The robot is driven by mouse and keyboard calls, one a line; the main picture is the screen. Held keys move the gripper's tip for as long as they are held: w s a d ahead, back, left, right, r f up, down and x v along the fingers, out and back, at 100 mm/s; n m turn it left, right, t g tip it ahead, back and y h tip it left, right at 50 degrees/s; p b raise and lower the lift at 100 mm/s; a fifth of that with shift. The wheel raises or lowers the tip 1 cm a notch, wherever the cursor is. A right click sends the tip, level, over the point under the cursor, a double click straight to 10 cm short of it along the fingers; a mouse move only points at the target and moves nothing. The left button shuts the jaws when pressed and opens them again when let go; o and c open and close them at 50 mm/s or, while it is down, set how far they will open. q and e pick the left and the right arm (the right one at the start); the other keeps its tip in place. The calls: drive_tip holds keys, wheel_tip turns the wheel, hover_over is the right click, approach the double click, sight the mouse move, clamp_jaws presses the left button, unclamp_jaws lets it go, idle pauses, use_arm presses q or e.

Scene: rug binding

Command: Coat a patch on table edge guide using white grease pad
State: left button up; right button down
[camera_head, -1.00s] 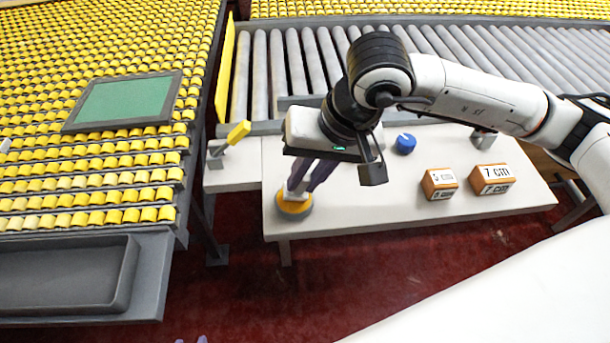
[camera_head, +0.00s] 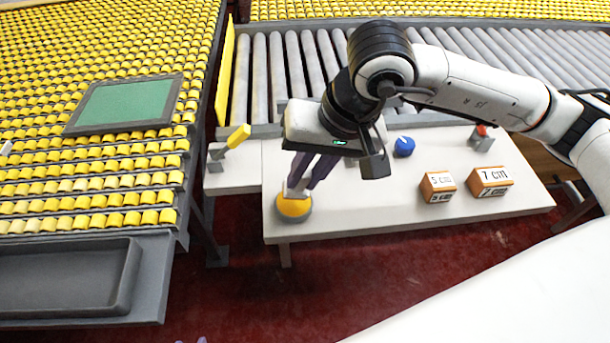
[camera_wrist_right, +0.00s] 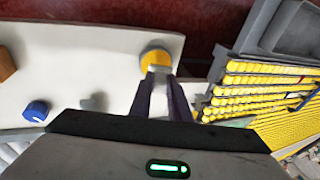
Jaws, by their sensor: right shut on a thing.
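My right gripper (camera_head: 299,186) points down over the front left corner of the white table (camera_head: 380,205). Its dark purple fingers are shut on the pale grip of a round yellow-orange pad (camera_head: 294,209), taken to be the grease pad. The pad is at the tabletop by the front edge; its underside is hidden, and I cannot tell whether it touches. In the right wrist view the pad (camera_wrist_right: 154,56) shows beyond the fingertips. No separate edge guide or grease coating can be made out. Two purple tips of my left gripper (camera_head: 190,341) show apart at the bottom edge, nothing visible between them.
A blue knob (camera_head: 404,147) and two orange blocks, marked 5 cm (camera_head: 437,187) and 7 cm (camera_head: 490,181), stand farther right. A yellow-handled lever (camera_head: 237,138) is at the left. Grey rollers (camera_head: 290,75) lie behind. The front middle tabletop is clear.

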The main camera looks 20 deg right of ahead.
sight(309, 174)
drive_tip(key=shift+r+p, duration=0.9)
drive_tip(key=shift+r, duration=1.6)
drive_tip(key=shift+s+d+f, duration=0.1)
drive_tip(key=shift+d+f, duration=0.1)
drive_tip(key=shift+d, duration=0.05)
drive_tip(key=s+d+f+n+g, duration=0.1)
drive_tip(key=s+d+f+n, duration=0.1)
drive_tip(key=d, duration=0.4)
drive_tip(key=shift+s+f+n+y, duration=0.25)
drive_tip(key=shift+s+n+y, duration=0.15)
drive_tip(key=shift+s+n, duration=0.4)
